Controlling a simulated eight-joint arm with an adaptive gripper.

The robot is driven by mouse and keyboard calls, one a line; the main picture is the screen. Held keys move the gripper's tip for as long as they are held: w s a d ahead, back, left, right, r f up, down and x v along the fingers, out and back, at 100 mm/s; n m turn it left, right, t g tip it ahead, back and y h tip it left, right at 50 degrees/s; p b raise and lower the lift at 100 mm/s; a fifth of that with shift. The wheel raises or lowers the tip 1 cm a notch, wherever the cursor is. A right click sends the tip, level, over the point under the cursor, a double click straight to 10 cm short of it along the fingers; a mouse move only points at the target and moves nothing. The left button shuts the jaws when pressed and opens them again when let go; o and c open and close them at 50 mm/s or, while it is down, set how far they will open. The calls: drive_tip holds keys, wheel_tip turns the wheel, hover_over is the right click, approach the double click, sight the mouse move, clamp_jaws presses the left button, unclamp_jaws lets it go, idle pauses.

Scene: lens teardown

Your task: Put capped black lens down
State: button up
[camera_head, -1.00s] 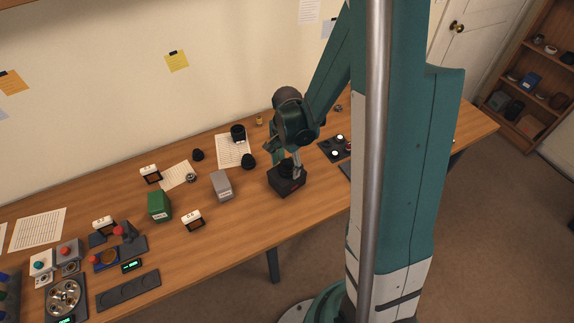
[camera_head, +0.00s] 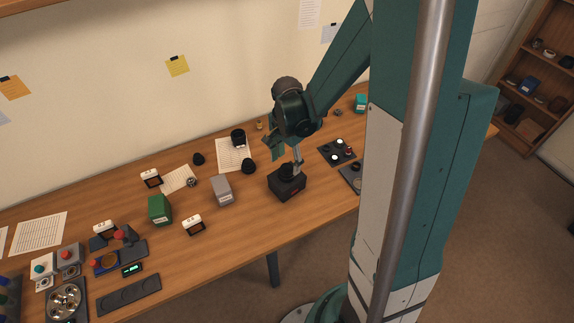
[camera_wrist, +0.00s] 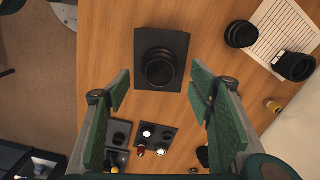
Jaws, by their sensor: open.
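A black lens (camera_head: 287,170) stands upright on a square black block (camera_head: 288,188) on the wooden table. In the wrist view the lens (camera_wrist: 159,68) shows from above as dark round rings on the dark square top of the block (camera_wrist: 178,42). Its top is dark; I cannot tell a cap apart for certain. My gripper (camera_head: 297,160) is just above the lens. In the wrist view the green-padded fingers of my gripper (camera_wrist: 160,90) are spread wide, with the lens between and beyond them and a clear gap on both sides. Nothing is held.
Black round parts (camera_head: 249,166) and (camera_head: 238,137) stand at a white sheet (camera_head: 226,154). A grey box (camera_head: 222,190) and a green box (camera_head: 159,209) stand left. A dark tray (camera_head: 336,153) with small parts lies right. Bare table lies in front of the block.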

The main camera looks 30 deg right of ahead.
wheel_tip(320, 180, up, 7)
idle(0.6)
drive_tip(key=shift+r, duration=0.1)
drive_tip(key=shift+r, duration=0.15)
idle(0.4)
wheel_tip(320, 180, up, 11)
drive_tip(key=n+t, duration=0.3)
drive_tip(key=n, duration=0.4)
hover_over(286, 169)
drive_tip(key=s+a, duration=0.4)
drive_tip(key=s, duration=0.1)
drive_tip(key=s+a+r+n+t, duration=0.4)
drive_tip(key=s+a+r+n, duration=0.1)
drive_tip(key=s+r+n, duration=0.2)
drive_tip(key=shift+s+a+n, duration=0.2)
drive_tip(key=shift+s+n, duration=0.3)
drive_tip(key=shift+s, duration=0.6)
idle(2.8)
